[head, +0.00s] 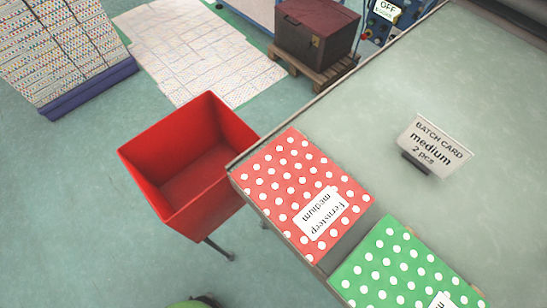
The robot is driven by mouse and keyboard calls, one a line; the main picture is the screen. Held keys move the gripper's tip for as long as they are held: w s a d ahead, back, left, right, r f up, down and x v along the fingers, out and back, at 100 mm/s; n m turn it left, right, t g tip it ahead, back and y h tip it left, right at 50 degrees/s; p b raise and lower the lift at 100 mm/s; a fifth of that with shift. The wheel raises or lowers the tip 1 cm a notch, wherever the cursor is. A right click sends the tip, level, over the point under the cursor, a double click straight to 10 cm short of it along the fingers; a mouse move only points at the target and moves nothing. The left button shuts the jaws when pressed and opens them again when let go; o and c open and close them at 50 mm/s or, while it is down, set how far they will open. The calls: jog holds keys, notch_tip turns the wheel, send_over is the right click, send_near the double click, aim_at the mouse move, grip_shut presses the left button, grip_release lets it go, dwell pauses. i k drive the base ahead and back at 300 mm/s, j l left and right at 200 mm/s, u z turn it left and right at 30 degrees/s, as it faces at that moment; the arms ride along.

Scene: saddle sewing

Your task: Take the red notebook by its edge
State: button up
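The red notebook (283,170) has white polka dots and a white label whose text reads upside down, with "medium" on it. It lies flat at the near left corner of the grey-green table (370,120), close along the table's left edge. Whether it sticks out past the edge is hard to tell. A green notebook (385,263) with white dots lies to its lower right, cut off by the bottom of the picture. My gripper is not in view.
An open, empty red bin (190,165) stands on the floor just left of the table corner. A card reading "BATCH CARD medium 2 pcs" (436,145) stands on the table right of the red notebook. The table beyond is clear. A brown chest (316,33) sits on a pallet behind.

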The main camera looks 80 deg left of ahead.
aim_at(309, 199)
jog(key=u, duration=1.3)
jog(key=k+j+z, duration=0.15)
jog(key=z, duration=0.25)
jog(key=k+j+z, duration=0.1)
jog(key=z, duration=0.35)
jog(key=k+z, duration=0.25)
jog(key=z, duration=0.15)
